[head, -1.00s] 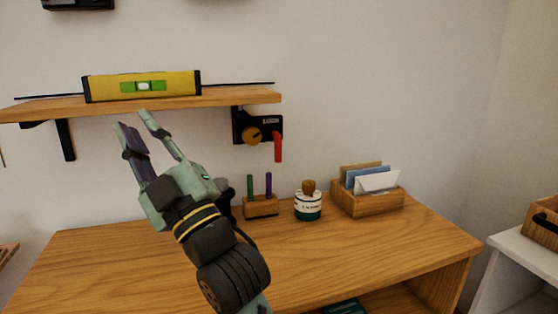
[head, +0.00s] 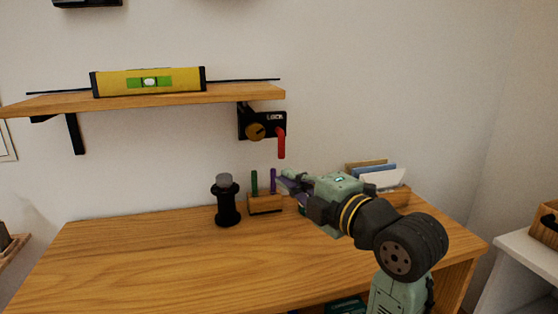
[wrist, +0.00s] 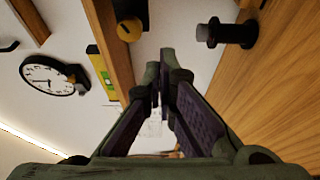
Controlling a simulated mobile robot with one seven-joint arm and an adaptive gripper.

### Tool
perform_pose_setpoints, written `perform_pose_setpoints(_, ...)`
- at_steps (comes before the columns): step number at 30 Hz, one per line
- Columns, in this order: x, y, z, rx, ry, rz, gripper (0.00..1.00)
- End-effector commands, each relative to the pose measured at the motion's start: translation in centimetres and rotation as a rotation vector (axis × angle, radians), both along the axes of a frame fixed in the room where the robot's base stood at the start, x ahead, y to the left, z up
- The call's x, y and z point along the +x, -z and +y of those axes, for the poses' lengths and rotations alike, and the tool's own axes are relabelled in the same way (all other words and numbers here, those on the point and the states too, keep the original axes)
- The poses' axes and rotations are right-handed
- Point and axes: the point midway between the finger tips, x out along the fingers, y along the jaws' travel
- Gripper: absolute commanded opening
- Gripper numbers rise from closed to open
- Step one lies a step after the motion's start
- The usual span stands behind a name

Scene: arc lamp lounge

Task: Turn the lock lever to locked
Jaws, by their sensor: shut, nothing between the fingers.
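The lock (head: 264,122) is a black plate marked LOCK on the wall, just under the right end of the wooden shelf. Its red lever (head: 281,142) hangs straight down from the plate's right side. A round brass-coloured knob (head: 255,131) sits on the plate's left part, and it also shows in the wrist view (wrist: 130,30). My gripper (head: 283,183) is shut and empty, below the lever and apart from it, over the desk by the pen block. Its fingers come together in the wrist view (wrist: 163,85). The lever cannot be made out in the wrist view.
The shelf (head: 190,102) holds a yellow spirit level (head: 175,82). On the desk (head: 150,262) stand a black spool-shaped object (head: 226,202), a pen block (head: 265,204) and a letter holder (head: 398,194) partly behind my gripper. A wall clock (wrist: 52,75) shows in the wrist view.

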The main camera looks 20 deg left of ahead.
Motion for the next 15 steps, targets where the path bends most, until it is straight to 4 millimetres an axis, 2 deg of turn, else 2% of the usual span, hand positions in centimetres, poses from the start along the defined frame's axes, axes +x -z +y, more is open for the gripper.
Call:
perform_pose_setpoints(5,1.0,-0.2,1.6,0.000,-0.005,0.002,0.00)
perform_pose_setpoints(15,5.2,-0.3,7.4,0.001,-0.005,0.004,0.00)
